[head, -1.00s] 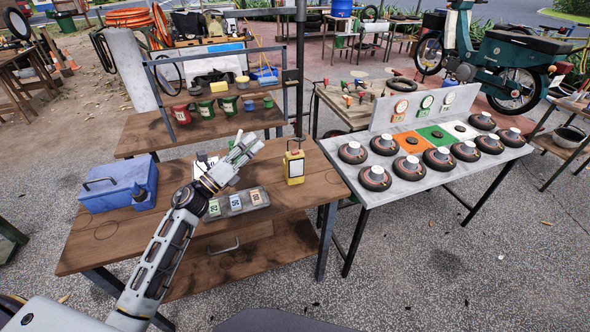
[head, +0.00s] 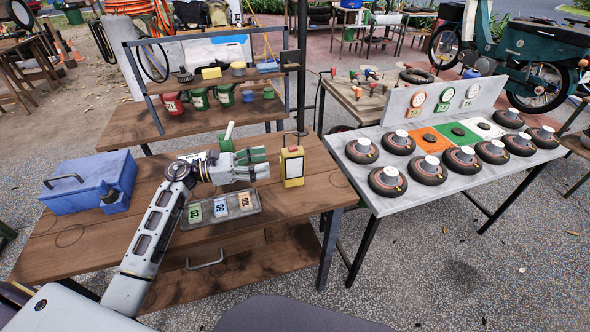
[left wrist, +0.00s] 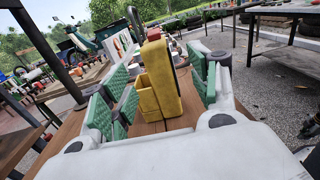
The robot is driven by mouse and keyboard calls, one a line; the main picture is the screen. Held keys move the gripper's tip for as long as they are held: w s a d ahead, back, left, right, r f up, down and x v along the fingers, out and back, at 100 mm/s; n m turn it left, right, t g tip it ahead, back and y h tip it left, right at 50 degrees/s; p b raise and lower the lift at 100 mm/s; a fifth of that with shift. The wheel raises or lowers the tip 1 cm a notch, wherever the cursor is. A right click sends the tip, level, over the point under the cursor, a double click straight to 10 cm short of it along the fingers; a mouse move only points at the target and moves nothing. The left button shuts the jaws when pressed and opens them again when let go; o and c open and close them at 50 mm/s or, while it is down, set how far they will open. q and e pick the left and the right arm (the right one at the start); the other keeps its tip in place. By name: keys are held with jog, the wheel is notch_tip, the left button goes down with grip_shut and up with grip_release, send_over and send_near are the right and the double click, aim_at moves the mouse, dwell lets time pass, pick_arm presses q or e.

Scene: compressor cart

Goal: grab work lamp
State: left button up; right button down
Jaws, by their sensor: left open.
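The work lamp (head: 292,168) is a yellow, box-shaped lamp with a pale front panel and a dark top handle. It stands upright near the right end of the wooden workbench. My left gripper (head: 266,164) is open and empty, pointing right, with its fingertips just left of the lamp at about its height. In the left wrist view the lamp (left wrist: 160,80) shows in the gap between the green finger pads (left wrist: 157,95), with a pad on either side. I see no contact. My right gripper is not in view.
A grey tray (head: 222,220) with cards marked 20, 50 and 100 lies below the gripper. A blue toolbox (head: 90,185) stands at the bench's left. Behind is a rack (head: 215,87) with coloured cups. A grey table (head: 400,205) with several round dark items stands right.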

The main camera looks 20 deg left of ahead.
pick_arm(q)
jog(key=shift+w+f, duration=0.1)
jog(key=shift+f, duration=0.1)
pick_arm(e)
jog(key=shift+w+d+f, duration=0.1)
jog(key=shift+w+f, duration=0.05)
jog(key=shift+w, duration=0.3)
